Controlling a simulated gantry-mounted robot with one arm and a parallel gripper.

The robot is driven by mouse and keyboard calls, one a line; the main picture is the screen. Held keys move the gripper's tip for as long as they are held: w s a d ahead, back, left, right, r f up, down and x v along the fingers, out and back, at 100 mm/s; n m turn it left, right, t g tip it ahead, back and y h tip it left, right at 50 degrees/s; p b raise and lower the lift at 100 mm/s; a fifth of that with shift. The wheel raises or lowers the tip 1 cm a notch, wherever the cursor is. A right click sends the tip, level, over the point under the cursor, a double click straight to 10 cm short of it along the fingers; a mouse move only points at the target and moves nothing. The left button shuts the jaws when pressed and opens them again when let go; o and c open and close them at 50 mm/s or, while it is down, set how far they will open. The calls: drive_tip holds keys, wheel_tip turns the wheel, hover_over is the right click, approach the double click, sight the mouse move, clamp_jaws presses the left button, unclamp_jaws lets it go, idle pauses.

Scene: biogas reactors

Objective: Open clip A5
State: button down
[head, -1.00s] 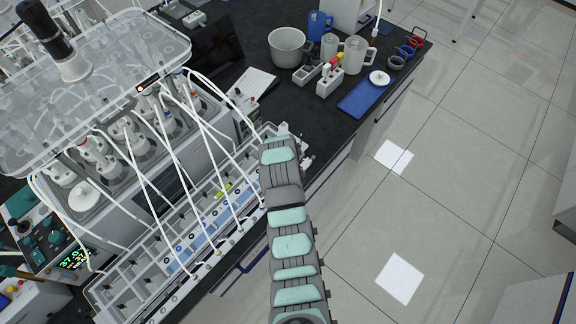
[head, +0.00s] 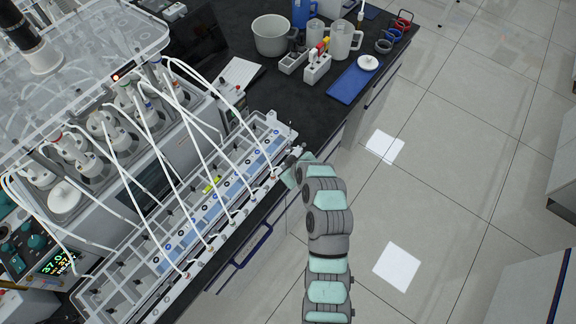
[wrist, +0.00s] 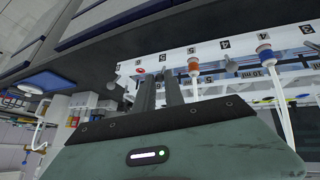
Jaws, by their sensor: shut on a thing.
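My gripper (head: 291,166) is at the front edge of the long clear-walled tray unit (head: 117,268), near its far right end. In the wrist view my gripper (wrist: 160,84) points at the unit's white front strip (wrist: 212,47), which has printed numbers. Its two dark fingers are close together beside the marks 5 and 6, shut on a small part that they hide. I take this part to be clip A5, but its shape and whether it is open cannot be seen.
A blue-collared fitting (wrist: 264,52) with a white tube is further right. Several white tubes hang from the reactors to the tray unit. A pot (head: 271,35), jugs (head: 345,40) and a blue mat (head: 354,84) stand on the dark bench behind. The floor right of the bench is clear.

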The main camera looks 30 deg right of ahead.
drive_tip(key=shift+f, duration=0.2)
drive_tip(key=c, duration=1.7)
unclamp_jaws()
drive_tip(key=shift+r, duration=0.1)
drive_tip(key=b+v, duration=0.1)
drive_tip(key=v, duration=0.9)
drive_tip(key=shift+s+r+b, duration=0.25)
drive_tip(key=shift+r+b, duration=0.05)
drive_tip(key=shift+b, duration=0.1)
